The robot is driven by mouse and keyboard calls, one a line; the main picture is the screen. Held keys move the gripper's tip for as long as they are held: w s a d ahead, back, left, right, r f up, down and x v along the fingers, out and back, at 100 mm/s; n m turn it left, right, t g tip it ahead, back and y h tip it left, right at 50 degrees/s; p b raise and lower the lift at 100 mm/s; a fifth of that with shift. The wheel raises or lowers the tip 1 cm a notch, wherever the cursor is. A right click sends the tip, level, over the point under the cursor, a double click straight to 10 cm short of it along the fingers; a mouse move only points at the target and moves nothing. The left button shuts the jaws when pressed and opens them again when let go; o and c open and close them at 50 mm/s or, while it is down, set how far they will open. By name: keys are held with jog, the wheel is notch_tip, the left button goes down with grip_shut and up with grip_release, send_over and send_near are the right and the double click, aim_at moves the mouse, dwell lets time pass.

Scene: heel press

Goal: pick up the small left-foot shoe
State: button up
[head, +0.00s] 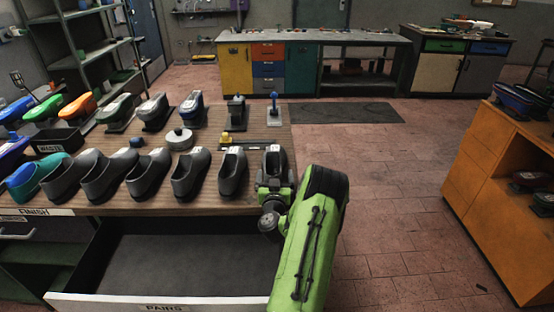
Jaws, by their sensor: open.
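A row of dark grey shoes stands along the front of the wooden bench, among them a wide one (105,177), a middle one (148,174), another (190,174) and a narrower one (232,172). At the right end of the row stands one more small dark shoe (275,158), partly hidden by my gripper. My gripper (274,180) is open at the near end of this last shoe, at the bench's right edge. I cannot tell whether it touches the shoe. Foot side and exact size are hard to read from here.
Below the bench (262,133) an open, empty drawer (190,262) is marked "PAIRS". An orange cabinet (490,180) stands right, with clear floor between.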

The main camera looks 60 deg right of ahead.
jog(key=shift+w+a+r, duration=0.15)
jog(key=shift+w+a, duration=0.05)
jog(key=shift+a, duration=0.1)
jog(key=shift+s+a+r, duration=0.1)
jog(key=shift+a+r, duration=0.1)
jog(key=shift+a, duration=0.15)
jog(key=shift+s, duration=0.1)
jog(key=shift+c, duration=0.9)
jog(key=shift+d+f, duration=0.1)
jog(key=shift+d, duration=0.1)
jog(key=c, duration=1.1)
notch_tip(320, 180, up, 10)
jog(key=p, duration=0.8)
